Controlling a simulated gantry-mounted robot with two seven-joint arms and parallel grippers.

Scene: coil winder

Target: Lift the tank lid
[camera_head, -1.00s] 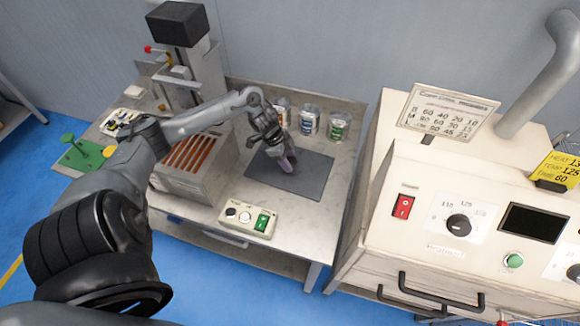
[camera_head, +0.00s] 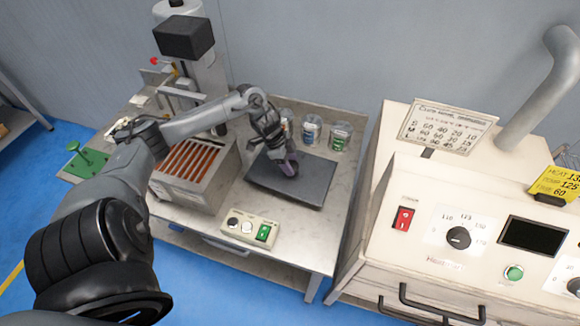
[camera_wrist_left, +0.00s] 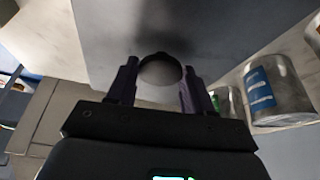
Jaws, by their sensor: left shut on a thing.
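The tank lid (camera_head: 315,190) is a dark grey rectangular plate at the right part of the steel bench. My left gripper (camera_head: 289,165) points down at its middle and is shut on the lid's knob, which the fingers hide in the head view. In the left wrist view the round dark knob (camera_wrist_left: 161,70) sits between the two fingers, with the grey lid (camera_wrist_left: 215,35) behind it. The lid's front edge shows a dark rim and looks slightly raised or tilted. What lies under it is hidden. My right gripper is out of view.
Several cans (camera_head: 311,131) stand behind the lid. A box with copper-coloured bars (camera_head: 189,163) is to its left, a button panel (camera_head: 249,229) in front. A cream oven-like cabinet (camera_head: 450,200) stands to the right, and a winder column (camera_head: 190,60) at the back left.

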